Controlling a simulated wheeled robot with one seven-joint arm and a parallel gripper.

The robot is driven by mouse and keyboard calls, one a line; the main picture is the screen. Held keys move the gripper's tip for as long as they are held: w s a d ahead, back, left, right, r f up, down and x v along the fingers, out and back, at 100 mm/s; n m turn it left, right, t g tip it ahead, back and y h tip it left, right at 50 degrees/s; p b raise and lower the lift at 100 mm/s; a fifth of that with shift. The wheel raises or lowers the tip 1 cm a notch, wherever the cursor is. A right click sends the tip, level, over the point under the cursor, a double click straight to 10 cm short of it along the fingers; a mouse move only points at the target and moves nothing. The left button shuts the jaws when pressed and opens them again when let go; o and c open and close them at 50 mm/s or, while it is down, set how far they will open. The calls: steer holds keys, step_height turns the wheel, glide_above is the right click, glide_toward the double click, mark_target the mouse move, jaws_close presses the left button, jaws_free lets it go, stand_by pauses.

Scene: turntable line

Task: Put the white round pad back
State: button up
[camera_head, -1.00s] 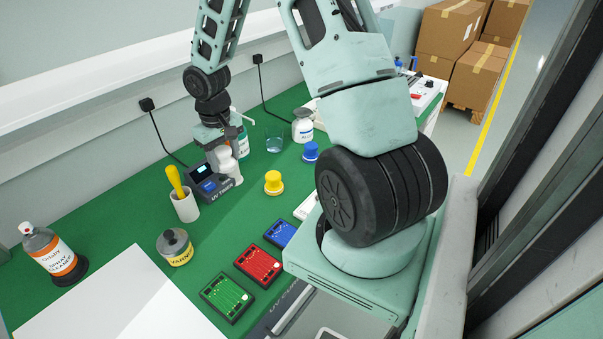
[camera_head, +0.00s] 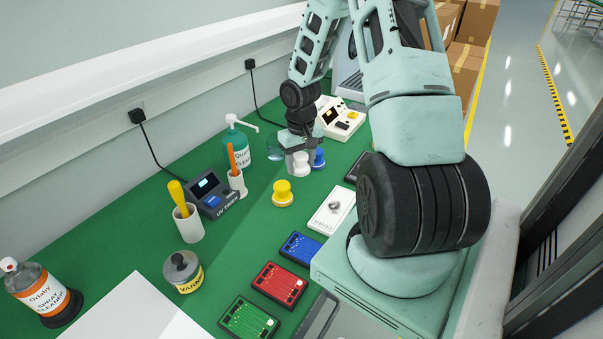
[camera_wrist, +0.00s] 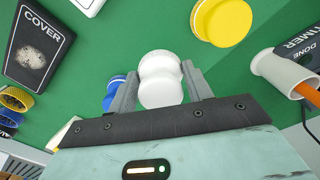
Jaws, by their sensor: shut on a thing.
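The white round pad (camera_head: 301,163), a knob-like piece with a narrow waist, is between the fingers of my gripper (camera_head: 297,157). In the wrist view my gripper (camera_wrist: 159,86) is shut on the white round pad (camera_wrist: 160,78), with a grey finger on each side. The blue round pad (camera_head: 318,158) stands just right of it, and in the wrist view the blue pad (camera_wrist: 114,92) is partly behind a finger. The yellow round pad (camera_head: 283,194) stands nearer the front. I cannot tell whether the white pad touches the green table (camera_head: 235,260).
The UV timer (camera_head: 209,195), a white cup with an orange handle (camera_head: 237,180) and a green pump bottle (camera_head: 238,146) stand to the left. A clear glass (camera_head: 275,149) is close behind my gripper. A cover plate (camera_head: 333,210) and coloured trays (camera_head: 280,284) line the front.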

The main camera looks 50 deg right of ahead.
mark_target(300, 172)
steer(key=shift+f, duration=1.9)
steer(key=shift+f, duration=0.15)
steer(key=o, duration=0.9)
steer(key=shift+o, duration=0.2)
